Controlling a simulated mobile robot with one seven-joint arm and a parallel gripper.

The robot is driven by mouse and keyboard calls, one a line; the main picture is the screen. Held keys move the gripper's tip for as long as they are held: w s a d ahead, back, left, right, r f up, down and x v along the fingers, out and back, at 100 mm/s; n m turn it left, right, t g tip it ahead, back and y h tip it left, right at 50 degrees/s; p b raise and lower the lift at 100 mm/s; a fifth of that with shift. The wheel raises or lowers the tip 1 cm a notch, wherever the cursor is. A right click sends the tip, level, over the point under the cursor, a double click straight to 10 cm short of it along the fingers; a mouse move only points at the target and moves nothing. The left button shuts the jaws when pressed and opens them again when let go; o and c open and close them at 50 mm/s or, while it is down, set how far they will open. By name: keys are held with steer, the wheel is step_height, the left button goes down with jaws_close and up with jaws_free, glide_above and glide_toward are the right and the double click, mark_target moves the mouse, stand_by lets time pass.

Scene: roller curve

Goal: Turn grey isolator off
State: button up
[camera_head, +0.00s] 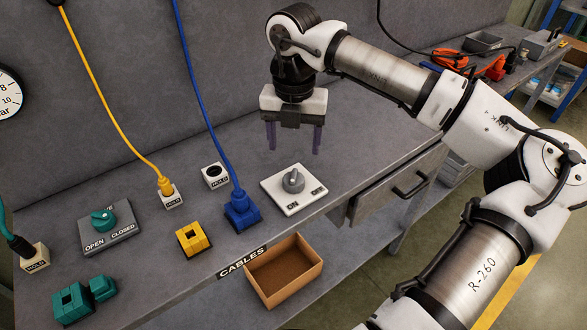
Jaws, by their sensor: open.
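The grey isolator knob (293,181) stands on a white plate (278,203) marked ON at left and another label at right, too small to read surely. The plate lies on the grey workbench near its front edge. Which label the knob points to is hard to tell. My gripper (294,149) hangs above and behind the knob, fingers pointing down. It is open and empty, apart from the knob.
A blue plug with cable (241,211) sits left of the plate. A teal valve knob (102,220), yellow block (193,239), yellow plug (166,187) and teal blocks (73,302) are further left. A cardboard box (286,283) is in front, by the CABLES label.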

mark_target(294, 175)
step_height(294, 175, down, 10)
steer(key=shift+w+p, duration=0.1)
steer(key=shift+p, duration=0.9)
steer(key=c, duration=1)
